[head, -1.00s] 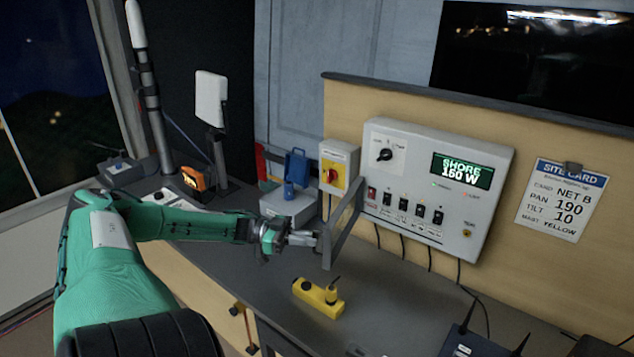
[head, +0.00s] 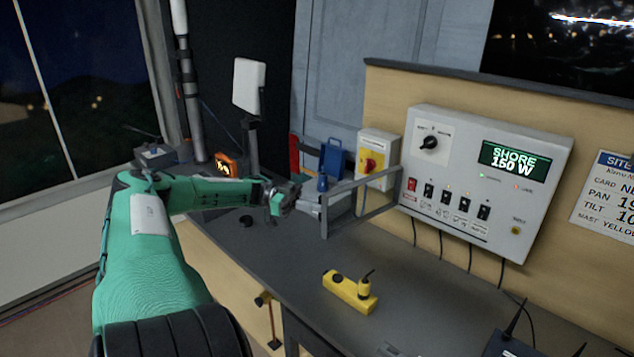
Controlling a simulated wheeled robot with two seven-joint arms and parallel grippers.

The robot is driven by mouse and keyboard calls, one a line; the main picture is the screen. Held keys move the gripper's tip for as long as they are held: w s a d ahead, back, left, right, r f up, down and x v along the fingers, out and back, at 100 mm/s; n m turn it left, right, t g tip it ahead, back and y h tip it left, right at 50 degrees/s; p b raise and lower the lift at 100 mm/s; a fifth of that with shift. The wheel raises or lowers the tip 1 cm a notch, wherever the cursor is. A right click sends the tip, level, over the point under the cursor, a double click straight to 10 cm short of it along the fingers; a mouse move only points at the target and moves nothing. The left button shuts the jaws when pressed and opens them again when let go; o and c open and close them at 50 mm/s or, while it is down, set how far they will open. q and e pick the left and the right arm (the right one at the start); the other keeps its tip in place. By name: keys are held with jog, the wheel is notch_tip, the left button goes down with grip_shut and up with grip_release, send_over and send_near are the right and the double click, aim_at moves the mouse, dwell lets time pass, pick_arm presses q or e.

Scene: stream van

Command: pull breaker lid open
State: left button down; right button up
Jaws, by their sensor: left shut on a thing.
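The breaker lid (head: 366,188) is a grey open frame. It stands out to the left from the lower left side of the white breaker panel (head: 465,215), leaving the row of switches uncovered. My left gripper (head: 316,207) is shut on the lid's outer upright edge, and its fingers partly hide that edge. My right gripper is not in view.
A yellow handset-like box (head: 350,292) lies on the grey counter (head: 420,310). Behind the lid are a red-and-yellow rotary switch box (head: 377,160) and a blue object (head: 334,160). The counter in front of the panel is mostly clear.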

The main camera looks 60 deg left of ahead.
pick_arm(q)
jog(key=shift+w+a+b, duration=0.2)
jog(key=shift+a+b, duration=0.1)
jog(key=shift+a, duration=0.3)
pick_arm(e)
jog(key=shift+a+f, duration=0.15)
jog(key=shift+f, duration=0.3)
pick_arm(q)
jog(key=shift+r, duration=0.1)
